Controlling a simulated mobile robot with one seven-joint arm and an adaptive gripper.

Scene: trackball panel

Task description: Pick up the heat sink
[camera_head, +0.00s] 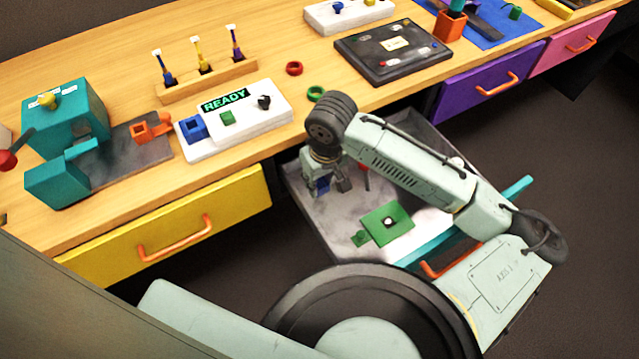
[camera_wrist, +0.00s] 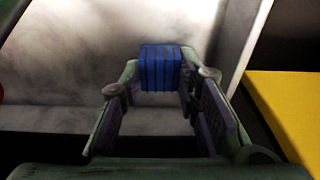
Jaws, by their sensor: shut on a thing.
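The heat sink is a small blue block with fins (camera_wrist: 161,68), seen between my fingertips in the wrist view. My gripper (camera_wrist: 162,80) is shut on it, with one finger on each side. In the head view my gripper (camera_head: 325,188) points down inside the open drawer (camera_head: 310,205), near its left side. There a small patch of the blue heat sink (camera_head: 322,185) shows between the fingers. I cannot tell whether the heat sink touches the drawer floor.
A green plate with a ball (camera_head: 387,223) lies in the drawer, right of my gripper. A red thing (camera_head: 363,173) is beside my gripper. The drawer walls surround it. The white READY panel (camera_head: 235,115) and a green ring (camera_head: 316,93) are on the worktop. A yellow drawer (camera_head: 165,225) is left.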

